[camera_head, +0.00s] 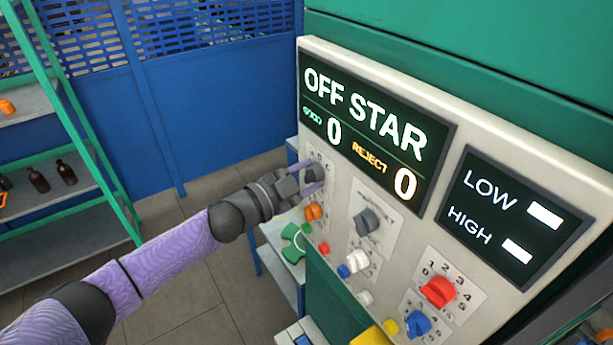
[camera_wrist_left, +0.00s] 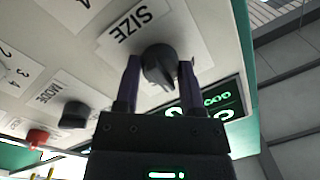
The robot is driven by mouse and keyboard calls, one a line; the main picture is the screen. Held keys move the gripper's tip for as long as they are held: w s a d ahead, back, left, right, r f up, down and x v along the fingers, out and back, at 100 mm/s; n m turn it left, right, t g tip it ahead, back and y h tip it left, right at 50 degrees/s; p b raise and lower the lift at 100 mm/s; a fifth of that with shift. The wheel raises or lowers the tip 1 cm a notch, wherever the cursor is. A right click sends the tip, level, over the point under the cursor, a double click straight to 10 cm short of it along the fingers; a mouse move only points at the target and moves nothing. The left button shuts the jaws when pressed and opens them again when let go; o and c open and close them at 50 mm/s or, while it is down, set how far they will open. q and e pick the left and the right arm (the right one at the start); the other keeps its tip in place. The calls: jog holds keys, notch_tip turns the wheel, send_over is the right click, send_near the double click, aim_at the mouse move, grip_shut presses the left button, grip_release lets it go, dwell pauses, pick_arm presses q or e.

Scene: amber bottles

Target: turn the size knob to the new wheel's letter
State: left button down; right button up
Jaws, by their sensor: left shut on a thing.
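The size knob (camera_wrist_left: 158,66) is dark grey, on a white plate marked SIZE in the left wrist view. It also shows at the panel's left edge in the head view (camera_head: 314,173). My left gripper (camera_wrist_left: 158,82) is shut on this knob, one finger on each side. In the head view my left gripper (camera_head: 303,182) reaches the panel from the left. The letters around the knob are mostly hidden or too small to read, so its setting cannot be told. The green star wheel (camera_head: 293,243) lies on a surface below the panel. My right gripper is not in view.
The panel's display (camera_head: 370,135) reads OFF STAR, good 0, reject 0. Other knobs sit close by: an orange one (camera_head: 314,211), a grey one (camera_head: 367,221), a red one (camera_head: 438,291) and a blue one (camera_head: 418,323). A shelf with amber bottles (camera_head: 66,172) stands far left.

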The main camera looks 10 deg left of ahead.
pick_arm(q)
jog(key=m+b, duration=0.2)
jog(key=m, duration=0.2)
jog(key=shift+f, duration=0.15)
jog(key=shift+m+h+b, duration=0.3)
jog(key=shift+m+b, duration=0.6)
jog(key=shift+m, duration=1.6)
jog(key=shift+c, duration=1)
grip_release()
jog(key=shift+a, duration=0.1)
jog(key=b+v, duration=0.3)
jog(key=v, duration=0.6)
jog(key=shift+s+a, duration=0.2)
jog(key=shift+s, duration=0.15)
